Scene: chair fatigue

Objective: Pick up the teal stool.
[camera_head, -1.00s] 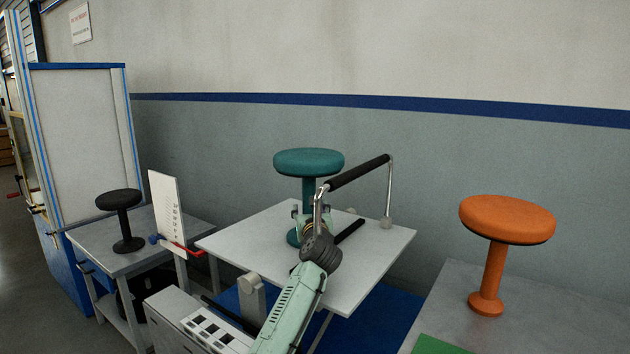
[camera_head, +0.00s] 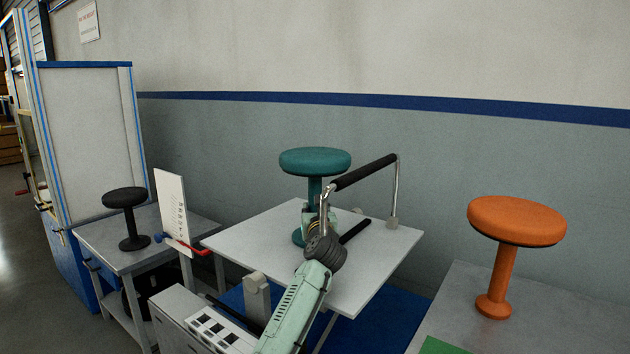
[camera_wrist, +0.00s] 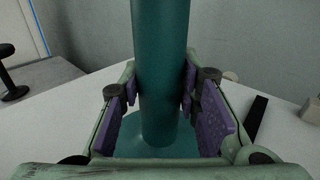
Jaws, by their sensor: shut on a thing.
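The teal stool (camera_head: 315,162) stands upright on the white table (camera_head: 372,272), with a round padded seat, a single post and a round base. In the wrist view its post (camera_wrist: 160,75) runs between the purple finger pads of my gripper (camera_wrist: 165,110), and its base shows below. My gripper (camera_head: 318,212) is shut on the post, below the seat. In the head view my arm hides part of the post and base. I cannot tell any gap between the base and the table.
A black-and-chrome handle frame (camera_head: 365,172) rises at the table's right, close to my arm. An orange stool (camera_head: 516,220) stands on a grey table at right. A black stool (camera_head: 125,200) and a white sign (camera_head: 172,207) are at left. A wall is behind.

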